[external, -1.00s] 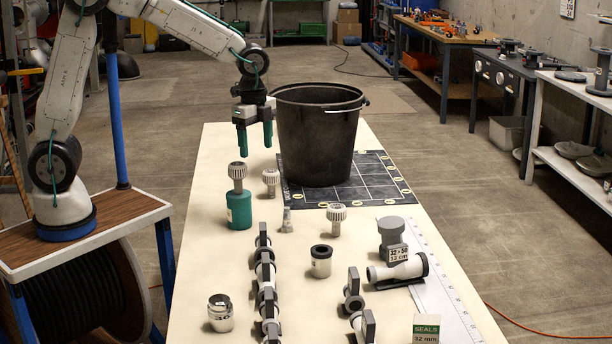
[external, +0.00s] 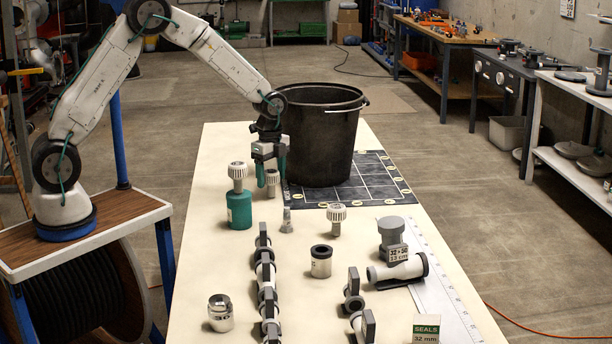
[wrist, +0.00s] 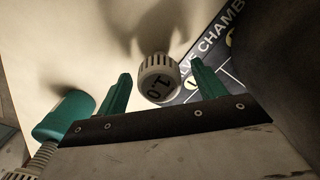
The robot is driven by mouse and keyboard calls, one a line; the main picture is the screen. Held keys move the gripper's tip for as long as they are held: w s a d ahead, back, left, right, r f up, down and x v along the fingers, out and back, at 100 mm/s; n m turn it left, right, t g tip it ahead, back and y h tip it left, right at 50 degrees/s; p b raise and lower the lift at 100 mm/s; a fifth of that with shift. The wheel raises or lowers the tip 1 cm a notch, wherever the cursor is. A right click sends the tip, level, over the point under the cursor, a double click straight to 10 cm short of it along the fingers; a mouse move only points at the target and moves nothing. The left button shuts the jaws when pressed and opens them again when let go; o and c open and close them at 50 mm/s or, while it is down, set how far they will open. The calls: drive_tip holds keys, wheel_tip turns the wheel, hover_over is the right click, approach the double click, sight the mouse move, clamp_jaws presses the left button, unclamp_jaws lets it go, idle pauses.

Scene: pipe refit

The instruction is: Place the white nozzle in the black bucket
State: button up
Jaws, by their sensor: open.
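Several white pieces with ribbed round heads stand on the table, and I cannot tell for sure which is the white nozzle. One white ribbed piece (external: 271,186) stands upright left of the bucket, partly hidden by my gripper. My gripper (external: 271,178) is open just above it, fingers pointing down. In the wrist view a ribbed head (wrist: 158,80) marked with digits shows between my open fingertips (wrist: 162,86), not clasped. The black bucket (external: 322,140) stands upright on the dark gridded mat, behind and right of my gripper; its inside bottom is hidden.
A teal cylinder (external: 239,210) with a ribbed white top stands close at left. The gridded mat (external: 375,178) has bare room right of the bucket. A pipe row (external: 265,272) lies nearer.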

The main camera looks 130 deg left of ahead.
drive_tip(key=shift+f, duration=0.7)
drive_tip(key=c, duration=1.1)
drive_tip(key=shift+r, duration=0.15)
